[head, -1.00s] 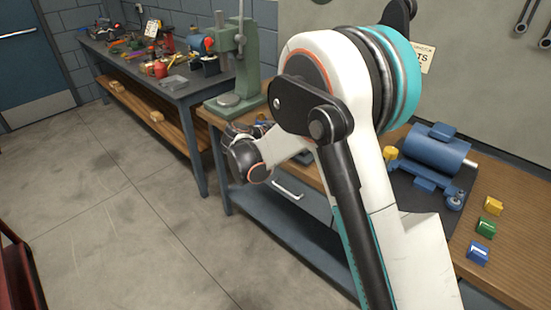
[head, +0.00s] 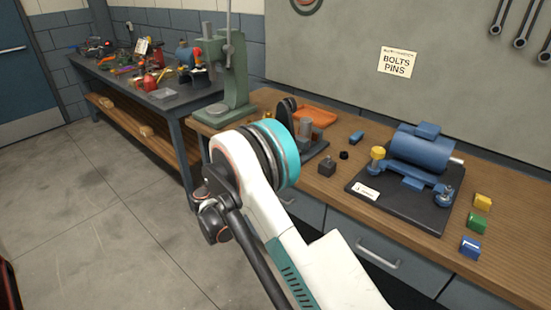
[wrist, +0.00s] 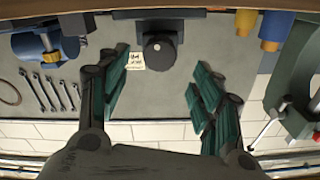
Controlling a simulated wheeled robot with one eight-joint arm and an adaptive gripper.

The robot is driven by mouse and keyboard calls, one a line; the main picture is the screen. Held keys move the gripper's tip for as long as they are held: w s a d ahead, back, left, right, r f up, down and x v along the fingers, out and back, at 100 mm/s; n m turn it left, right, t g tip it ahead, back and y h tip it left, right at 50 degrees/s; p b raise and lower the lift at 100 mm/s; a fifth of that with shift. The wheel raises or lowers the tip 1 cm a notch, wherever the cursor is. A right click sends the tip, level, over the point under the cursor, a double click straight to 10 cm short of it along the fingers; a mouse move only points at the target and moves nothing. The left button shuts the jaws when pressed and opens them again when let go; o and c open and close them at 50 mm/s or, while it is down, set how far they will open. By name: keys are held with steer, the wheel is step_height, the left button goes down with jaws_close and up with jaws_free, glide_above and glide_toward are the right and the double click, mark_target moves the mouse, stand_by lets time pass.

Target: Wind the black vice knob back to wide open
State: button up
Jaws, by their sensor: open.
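In the head view a dark vice-like fixture (head: 317,143) with a grey block stands on the wooden bench, partly behind my arm. Its black knob cannot be clearly made out there. In the wrist view, which is upside down, a dark block with a round black face and a light centre (wrist: 160,52) shows between my finger tips; it may be the vice knob. My gripper (wrist: 159,66) is open and empty, its green-padded fingers apart on either side of that block in the picture. I cannot tell the distance. In the head view the gripper is hidden behind my arm.
A blue motor (head: 424,148) on a dark plate stands right of the fixture, with yellow, green and blue (head: 471,247) blocks beyond. A green press (head: 232,70) stands at the left. An orange tray (head: 320,114) and a small dark block (head: 327,168) are near the fixture.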

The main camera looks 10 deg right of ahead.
steer(key=b+x, duration=0.2)
steer(key=x, duration=0.6)
steer(key=c, duration=1.1)
